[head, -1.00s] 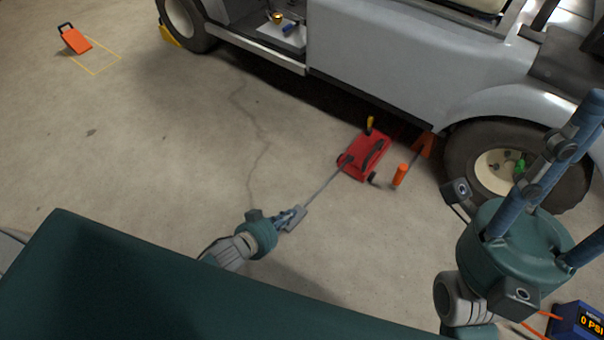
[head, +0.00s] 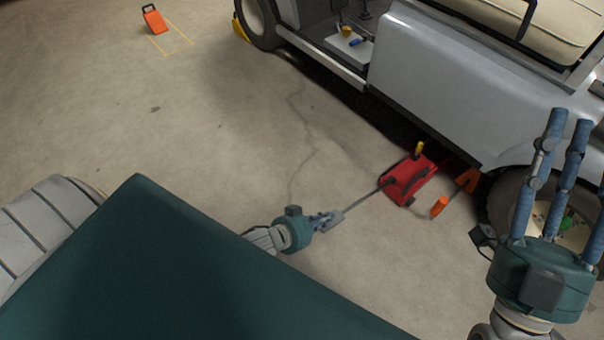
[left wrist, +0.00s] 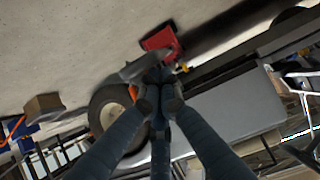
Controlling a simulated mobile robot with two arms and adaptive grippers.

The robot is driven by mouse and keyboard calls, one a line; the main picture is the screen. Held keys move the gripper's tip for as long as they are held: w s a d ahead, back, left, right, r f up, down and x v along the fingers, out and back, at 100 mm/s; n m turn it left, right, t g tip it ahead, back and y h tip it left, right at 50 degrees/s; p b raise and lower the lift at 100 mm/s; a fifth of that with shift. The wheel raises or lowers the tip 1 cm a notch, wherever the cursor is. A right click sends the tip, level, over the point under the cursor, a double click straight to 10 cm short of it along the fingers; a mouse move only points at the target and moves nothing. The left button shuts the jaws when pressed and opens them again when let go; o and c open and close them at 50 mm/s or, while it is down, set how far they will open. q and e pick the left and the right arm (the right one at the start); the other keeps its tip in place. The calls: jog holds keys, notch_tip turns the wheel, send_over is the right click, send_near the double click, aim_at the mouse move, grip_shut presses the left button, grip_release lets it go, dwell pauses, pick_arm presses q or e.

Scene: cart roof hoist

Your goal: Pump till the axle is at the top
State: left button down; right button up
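The red floor jack (head: 402,192) stands on the floor beside the grey cart (head: 430,85), just left of the wheel at the right. Its thin handle (head: 362,201) slants toward me and ends in a grey grip. My left gripper (head: 325,221) is closed around that grip. In the left wrist view, its blue fingers (left wrist: 157,88) converge on the grey grip, with the red jack (left wrist: 161,40) beyond. The axle is hidden under the cart, so its height cannot be seen. My right gripper (head: 562,175) is raised at the right, fingers spread, empty.
An orange cylinder (head: 439,206) and an orange wedge-like piece (head: 467,180) are right of the jack. A yellow chock (head: 240,30) is at the far wheel. An orange object (head: 154,20) stands near a yellow floor outline. The floor left of the jack is clear.

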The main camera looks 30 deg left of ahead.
pick_arm(q)
jog(key=f+p+v, duration=0.1)
jog(key=p+v, duration=0.2)
jog(key=v, duration=0.7)
jog(key=shift+s+a+f+p, duration=0.25)
jog(key=shift+s+p, duration=0.05)
jog(key=shift+s, duration=0.05)
pick_arm(e)
jog(key=w+f+g+h, duration=0.2)
jog(key=f+g, duration=0.3)
jog(key=f, duration=0.4)
jog(key=w+f+g+h, duration=0.1)
jog(key=w+f+g, duration=0.2)
jog(key=f, duration=0.7)
jog(key=shift+w+d+f+g+h, duration=0.3)
jog(key=shift+d+g+h, duration=0.1)
jog(key=shift+g, duration=0.7)
jog(key=shift+r, duration=0.1)
